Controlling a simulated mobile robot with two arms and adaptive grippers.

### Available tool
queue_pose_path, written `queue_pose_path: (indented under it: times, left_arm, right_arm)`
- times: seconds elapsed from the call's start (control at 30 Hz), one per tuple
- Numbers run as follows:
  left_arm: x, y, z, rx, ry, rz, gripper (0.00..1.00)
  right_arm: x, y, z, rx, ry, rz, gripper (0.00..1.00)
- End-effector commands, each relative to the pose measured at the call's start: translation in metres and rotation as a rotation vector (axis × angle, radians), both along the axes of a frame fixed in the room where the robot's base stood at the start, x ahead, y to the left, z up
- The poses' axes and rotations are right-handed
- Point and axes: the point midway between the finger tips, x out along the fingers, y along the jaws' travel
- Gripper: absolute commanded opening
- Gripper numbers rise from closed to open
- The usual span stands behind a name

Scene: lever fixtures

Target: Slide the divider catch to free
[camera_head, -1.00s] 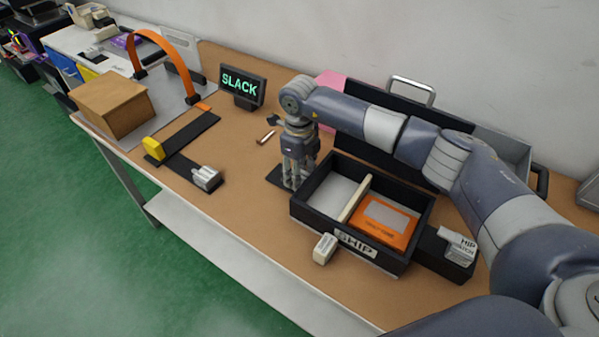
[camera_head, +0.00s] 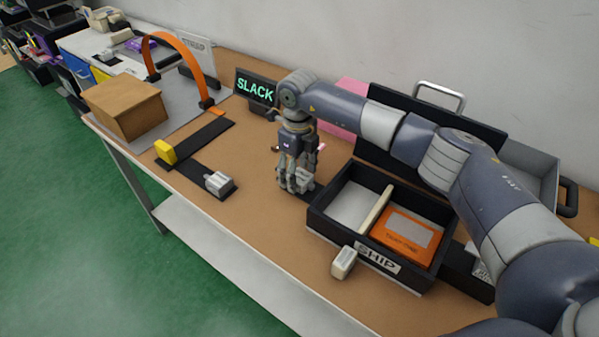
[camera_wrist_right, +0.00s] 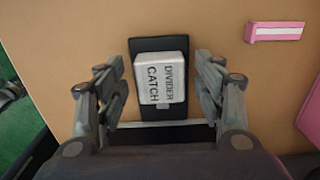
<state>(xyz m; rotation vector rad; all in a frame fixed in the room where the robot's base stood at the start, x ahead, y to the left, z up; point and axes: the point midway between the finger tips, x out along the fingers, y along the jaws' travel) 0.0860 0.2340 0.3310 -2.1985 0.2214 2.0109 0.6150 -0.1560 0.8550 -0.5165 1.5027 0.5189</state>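The divider catch is a pale block (camera_wrist_right: 162,78) labelled "DIVIDER CATCH" on a short black track (camera_wrist_right: 172,110). In the head view it is partly hidden behind my right gripper (camera_head: 296,184), left of the black bin (camera_head: 372,262) marked "SHIP". In the wrist view my right gripper (camera_wrist_right: 162,82) is open, with one finger on each side of the block and visible gaps between. The bin holds a pale divider (camera_head: 376,210) and an orange item (camera_head: 407,234). My left gripper is not in view.
Left of the gripper are a grey-white handle block (camera_head: 219,184), a yellow block (camera_head: 165,152) on a black track, and a brown box (camera_head: 126,107). An orange strap arch (camera_head: 186,52) and a "SLACK" display (camera_head: 256,90) stand behind. A pink item (camera_wrist_right: 276,32) lies near the catch.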

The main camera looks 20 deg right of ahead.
Motion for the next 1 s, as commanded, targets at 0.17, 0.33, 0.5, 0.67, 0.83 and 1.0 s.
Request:
queue_pose_path:
  times: [0.17, 0.33, 0.5, 0.67, 0.83, 1.0]
  left_arm:
    - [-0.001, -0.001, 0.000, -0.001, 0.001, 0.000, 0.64]
    - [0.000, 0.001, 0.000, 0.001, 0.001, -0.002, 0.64]
    - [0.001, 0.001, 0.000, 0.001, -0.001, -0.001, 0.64]
    - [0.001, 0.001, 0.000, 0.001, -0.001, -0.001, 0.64]
    - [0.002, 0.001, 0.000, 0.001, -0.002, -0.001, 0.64]
    - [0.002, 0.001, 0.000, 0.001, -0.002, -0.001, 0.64]
  right_arm:
    - [-0.001, -0.001, -0.001, -0.002, 0.003, 0.001, 0.63]
    - [-0.001, -0.001, 0.005, -0.002, 0.002, 0.001, 0.63]
    - [0.000, 0.000, 0.034, -0.002, -0.001, 0.001, 0.63]
    - [0.000, 0.000, 0.069, -0.003, -0.001, 0.002, 0.63]
    - [0.000, 0.001, 0.100, -0.001, 0.000, 0.001, 0.63]
    - [0.000, 0.001, 0.116, -0.001, 0.002, 0.002, 0.63]
